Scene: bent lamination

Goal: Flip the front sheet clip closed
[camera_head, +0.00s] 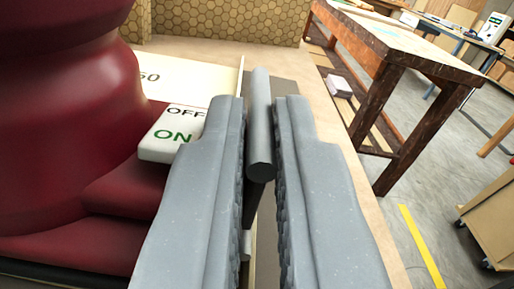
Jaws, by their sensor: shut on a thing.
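A grey round bar (260,125), which looks like the handle of the sheet clip, stands between the fingers of my gripper (260,115). My gripper is shut on this bar near the fingertips. The bar's rounded end faces the camera. A dark narrow part (252,200) shows below the bar, between the fingers. The fingers hide most of the clip's base and where it meets the sheet.
A dark red machine body (60,120) fills the left, close to my left finger. A white OFF/ON switch block (172,135) sits beside that finger. A wooden workbench (400,50) stands at the right, with open floor (430,190) before it.

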